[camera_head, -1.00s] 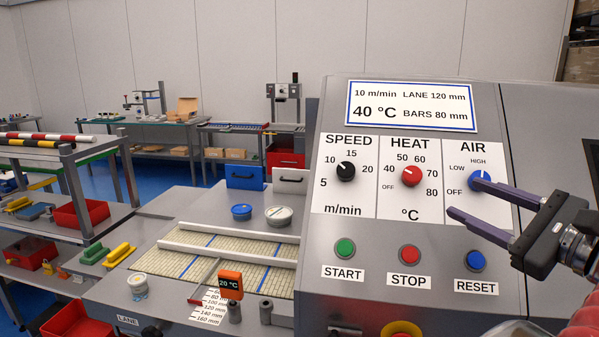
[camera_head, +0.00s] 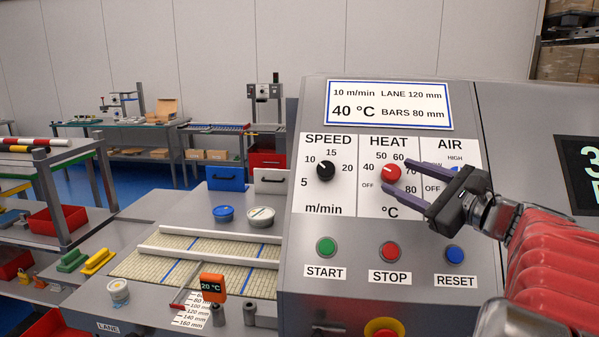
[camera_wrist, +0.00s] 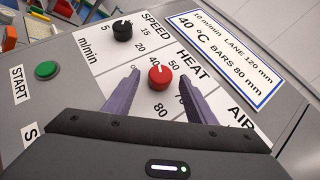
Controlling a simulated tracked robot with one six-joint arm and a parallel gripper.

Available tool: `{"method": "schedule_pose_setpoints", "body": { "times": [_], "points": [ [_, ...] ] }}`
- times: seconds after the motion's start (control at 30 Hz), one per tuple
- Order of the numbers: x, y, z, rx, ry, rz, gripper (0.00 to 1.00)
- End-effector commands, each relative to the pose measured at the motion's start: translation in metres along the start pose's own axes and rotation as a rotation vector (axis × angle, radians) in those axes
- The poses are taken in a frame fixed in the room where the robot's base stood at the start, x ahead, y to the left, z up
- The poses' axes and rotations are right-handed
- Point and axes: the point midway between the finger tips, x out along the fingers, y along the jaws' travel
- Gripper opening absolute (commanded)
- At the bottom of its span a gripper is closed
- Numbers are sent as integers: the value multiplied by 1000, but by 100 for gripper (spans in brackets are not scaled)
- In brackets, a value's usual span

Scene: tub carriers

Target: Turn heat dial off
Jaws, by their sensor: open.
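The red heat dial (camera_head: 391,173) is on the sloped control panel, in the middle between the speed and air dials. Its white mark points to the upper left, near 40; OFF is printed below that. My gripper (camera_head: 397,177) is open, with its two purple fingertips at the dial, one to the upper right and one to the lower left. In the wrist view the heat dial (camera_wrist: 160,78) shows between the fingertips. I cannot tell whether the fingers touch it. The display (camera_head: 389,104) reads 40 °C.
The black speed dial (camera_head: 326,170) is to the left. The blue air dial is partly hidden by my gripper. START (camera_head: 326,247), STOP (camera_head: 390,251) and RESET (camera_head: 455,254) buttons are below. A red-topped yellow button (camera_head: 384,328) is at the bottom edge.

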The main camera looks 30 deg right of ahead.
Motion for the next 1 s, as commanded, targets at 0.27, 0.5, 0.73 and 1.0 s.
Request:
{"method": "schedule_pose_setpoints", "body": {
  "times": [0.27,0.5,0.73,1.0],
  "points": [
    [19,0,0,1,0,0,50],
    [20,0,0,1,1,-1,50],
    [20,0,0,1,1,-1,37],
    [20,0,0,1,1,0,18]
  ]
}}
